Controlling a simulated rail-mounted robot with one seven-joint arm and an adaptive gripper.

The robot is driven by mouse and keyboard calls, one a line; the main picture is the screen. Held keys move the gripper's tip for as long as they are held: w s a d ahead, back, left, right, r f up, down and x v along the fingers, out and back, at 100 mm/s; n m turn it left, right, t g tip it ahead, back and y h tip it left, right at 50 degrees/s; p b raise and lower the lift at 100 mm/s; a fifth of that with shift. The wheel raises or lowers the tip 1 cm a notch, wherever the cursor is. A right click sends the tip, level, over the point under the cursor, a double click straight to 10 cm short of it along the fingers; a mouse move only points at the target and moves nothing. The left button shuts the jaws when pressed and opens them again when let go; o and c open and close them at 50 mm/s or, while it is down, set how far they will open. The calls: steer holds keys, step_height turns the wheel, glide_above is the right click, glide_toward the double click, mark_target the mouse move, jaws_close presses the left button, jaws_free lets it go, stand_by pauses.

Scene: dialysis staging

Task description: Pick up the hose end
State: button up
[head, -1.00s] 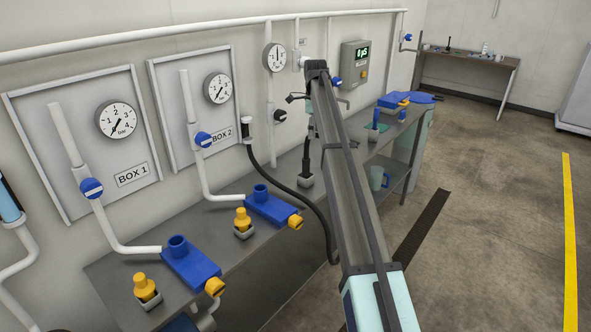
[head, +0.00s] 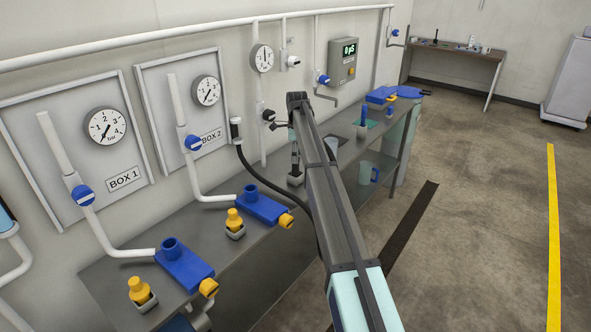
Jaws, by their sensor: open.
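A black hose (head: 243,160) hangs from a dark and white fitting (head: 236,128) on the wall right of BOX 2. It curves down across the bench and passes behind my arm; its lower end is hidden. I cannot tell which end is free. My arm reaches from the lower middle up toward the wall.
The grey bench (head: 130,268) carries blue fittings (head: 184,266) with yellow caps and white pipes. A gauge (head: 262,58) and display box (head: 343,62) are on the wall.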

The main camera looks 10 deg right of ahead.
mark_target(296, 170)
steer(key=shift+w+a+f+p, duration=0.1)
steer(key=shift+f+p, duration=0.45)
steer(key=shift+f, duration=0.8)
steer(key=shift+w+a+f+p, duration=0.1)
steer(key=shift+f+p, duration=0.45)
steer(key=shift+f, duration=0.75)
jaws_close()
